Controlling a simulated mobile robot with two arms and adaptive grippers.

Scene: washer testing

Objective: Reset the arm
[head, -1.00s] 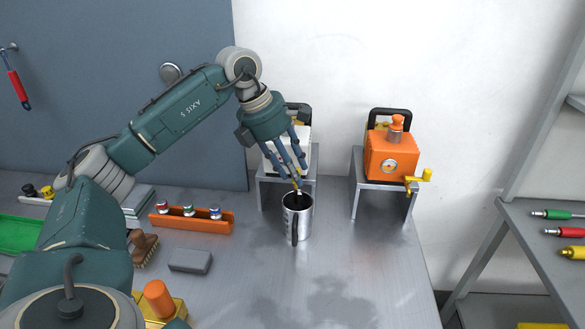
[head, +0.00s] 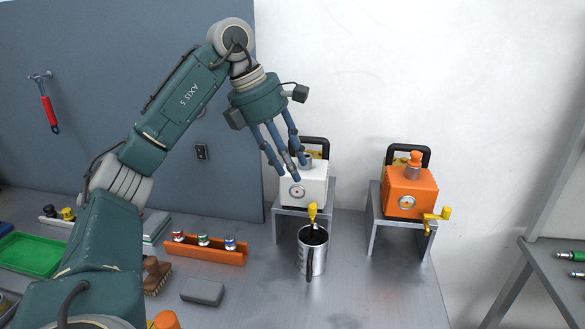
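My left gripper (head: 287,174) is raised in front of the white machine (head: 305,186), its fingers pointing down. The fingers look spread, with nothing visible between them. A steel mug (head: 312,252) with dark contents stands on the bench below, under the white machine's yellow tap (head: 312,212). The gripper is clear of the mug. The white machine has a round gauge and sits on a grey metal stand. My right gripper is not in view.
An orange machine (head: 411,188) with a yellow tap stands on a similar stand to the right. An orange rack (head: 205,251) with several small capped items, a grey block (head: 202,291), a brush (head: 157,275) and a green tray (head: 30,254) lie left.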

